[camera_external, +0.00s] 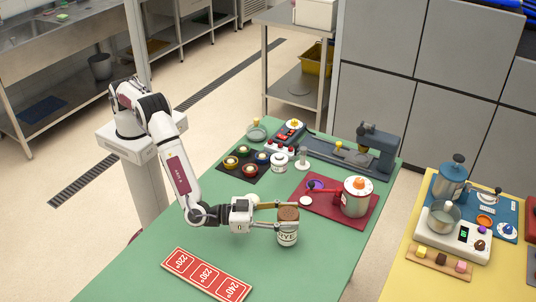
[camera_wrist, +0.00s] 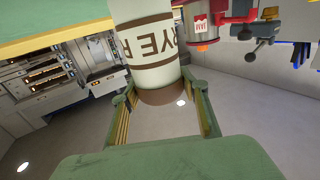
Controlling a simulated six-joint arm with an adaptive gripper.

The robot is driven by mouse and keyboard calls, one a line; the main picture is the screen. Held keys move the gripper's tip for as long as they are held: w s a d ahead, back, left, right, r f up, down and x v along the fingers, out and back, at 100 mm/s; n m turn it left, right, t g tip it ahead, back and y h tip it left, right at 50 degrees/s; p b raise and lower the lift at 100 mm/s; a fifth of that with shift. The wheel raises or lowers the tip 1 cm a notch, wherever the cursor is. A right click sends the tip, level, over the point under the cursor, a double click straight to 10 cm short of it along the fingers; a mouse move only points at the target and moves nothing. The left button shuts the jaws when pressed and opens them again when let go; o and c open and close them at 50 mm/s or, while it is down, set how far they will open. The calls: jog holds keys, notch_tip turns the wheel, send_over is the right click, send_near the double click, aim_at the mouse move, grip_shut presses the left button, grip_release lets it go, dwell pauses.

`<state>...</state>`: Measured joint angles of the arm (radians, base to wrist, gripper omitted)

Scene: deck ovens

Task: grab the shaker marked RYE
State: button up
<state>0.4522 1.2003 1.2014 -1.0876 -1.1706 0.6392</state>
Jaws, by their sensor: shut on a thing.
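The shaker marked RYE (camera_external: 287,238) is a white jar with dark lettering and a brown lid. It stands upright on the right part of the green table (camera_external: 215,215), or just over it; I cannot tell which. My gripper (camera_external: 289,215) reaches in from the left, level, with its two fingers shut around the top of the shaker near the lid. In the wrist view the shaker (camera_wrist: 140,55) shows upside down with part of its lettering, its brown lid between the fingers of my gripper (camera_wrist: 160,92).
A red sign with temperatures (camera_external: 206,274) lies at the front left. A dark tray of small bowls (camera_external: 243,166) and a white jar (camera_external: 279,162) are farther back. A yellow table (camera_external: 408,286) is at right.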

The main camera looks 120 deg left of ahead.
notch_tip(320, 180, up, 9)
jog(key=shift+f, duration=0.1)
dwell(0.4)
dwell(0.5)
